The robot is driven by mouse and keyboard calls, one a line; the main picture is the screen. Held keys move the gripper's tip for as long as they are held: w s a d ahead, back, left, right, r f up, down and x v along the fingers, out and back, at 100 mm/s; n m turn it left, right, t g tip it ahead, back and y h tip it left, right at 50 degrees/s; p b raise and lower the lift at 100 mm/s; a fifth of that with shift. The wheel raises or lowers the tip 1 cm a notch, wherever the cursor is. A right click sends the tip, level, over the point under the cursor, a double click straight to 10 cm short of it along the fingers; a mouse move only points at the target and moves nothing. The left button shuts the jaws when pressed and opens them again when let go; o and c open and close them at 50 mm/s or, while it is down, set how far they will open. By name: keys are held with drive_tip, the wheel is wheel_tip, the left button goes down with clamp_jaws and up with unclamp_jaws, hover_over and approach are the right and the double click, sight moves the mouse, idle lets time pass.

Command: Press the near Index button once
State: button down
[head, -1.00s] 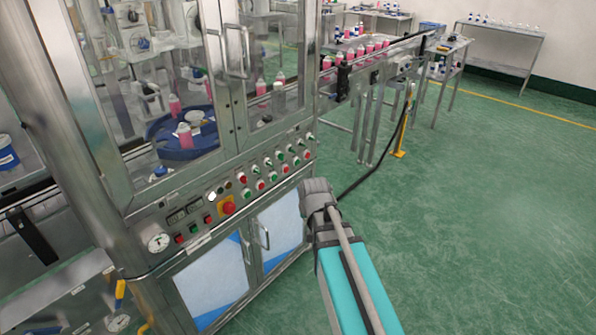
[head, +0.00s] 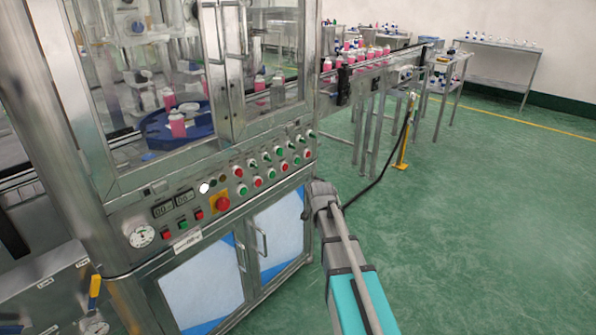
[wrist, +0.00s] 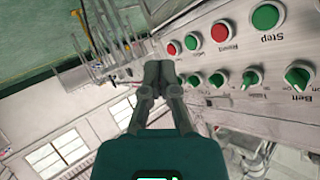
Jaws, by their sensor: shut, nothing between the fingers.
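The control panel (head: 166,221) runs along the front of the steel machine. It carries rows of red and green push buttons and green selector switches. In the wrist view a green button marked Step (wrist: 265,17), a red button marked Reset (wrist: 221,32), a smaller green button (wrist: 191,42) and a red button (wrist: 172,48) show upside down. I cannot read an Index label, so I cannot tell which button it is. My gripper (wrist: 160,76) is shut and empty, its fingertips near the panel's far end. Contact is not visible. In the head view my arm hides the fingers.
Green selector switches, one marked Belt (wrist: 298,75), form a second row. A red emergency stop (head: 222,203) sits on yellow left of the buttons. Glass doors with handles rise above the panel. A conveyor (head: 385,62) with pink bottles extends behind. The green floor at right is clear.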

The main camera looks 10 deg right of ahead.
drive_tip(key=w+d+f+m+t+h+b, duration=0.1)
drive_tip(key=w+d+m+t+b, duration=0.2)
drive_tip(key=w+d+t+b, duration=0.3)
drive_tip(key=shift+w+d+f+t+h+b, duration=0.25)
drive_tip(key=shift+w+t+b, duration=0.35)
drive_tip(key=shift+w+b, duration=1.95)
drive_tip(key=shift+s+r+b, duration=0.1)
drive_tip(key=shift+s+b, duration=0.15)
drive_tip(key=shift+b, duration=0.1)
drive_tip(key=w+a, duration=0.5)
drive_tip(key=w, duration=0.2)
drive_tip(key=shift+w+a, duration=0.55)
drive_tip(key=shift+w, duration=0.05)
idle(1.5)
drive_tip(key=shift+s+d, duration=0.1)
drive_tip(key=shift+s, duration=0.1)
drive_tip(key=shift+s+d, duration=0.35)
drive_tip(key=shift+s, duration=0.15)
drive_tip(key=shift+s+d, duration=0.8)
drive_tip(key=shift+s, duration=0.3)
drive_tip(key=shift+s+d, duration=0.7)
drive_tip(key=shift+s, duration=0.25)
